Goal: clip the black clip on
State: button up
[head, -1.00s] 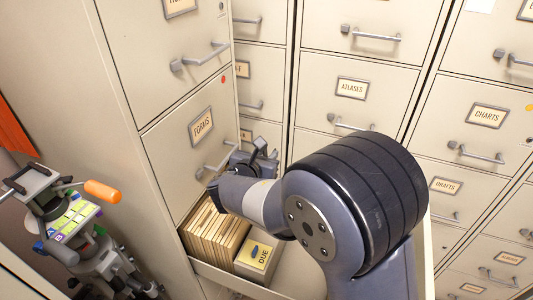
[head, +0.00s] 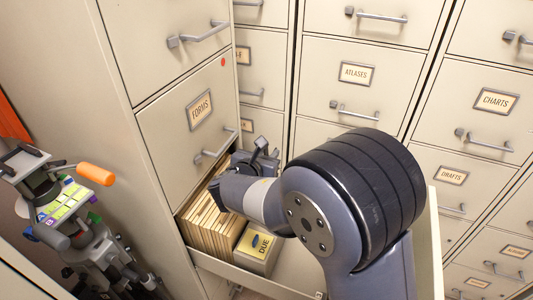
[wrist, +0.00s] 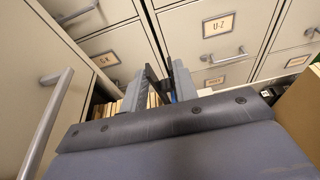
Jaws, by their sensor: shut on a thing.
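My gripper (head: 262,160) is above the open drawer (head: 235,270), over the back of its contents, with my arm partly in front. In the wrist view its two grey fingers (wrist: 158,88) are shut on a dark, narrow thing between them, which looks like the black clip (wrist: 155,84). The clip is not clearly separable from the gripper in the head view. The drawer holds a row of upright tan folders (head: 211,228) and a box with a yellow DUE card (head: 257,245). I cannot tell whether the clip touches any folder.
Beige cabinets stand close around, with the FORMS drawer (head: 199,110) above the open one and the ATLASES drawer (head: 356,75) behind.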

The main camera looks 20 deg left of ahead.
jog(key=shift+f, duration=0.15)
jog(key=shift+f+b, duration=1.05)
jog(key=o, duration=0.7)
jog(key=v, duration=1)
jog(key=shift+s+r, duration=0.2)
jog(key=shift+s, duration=0.2)
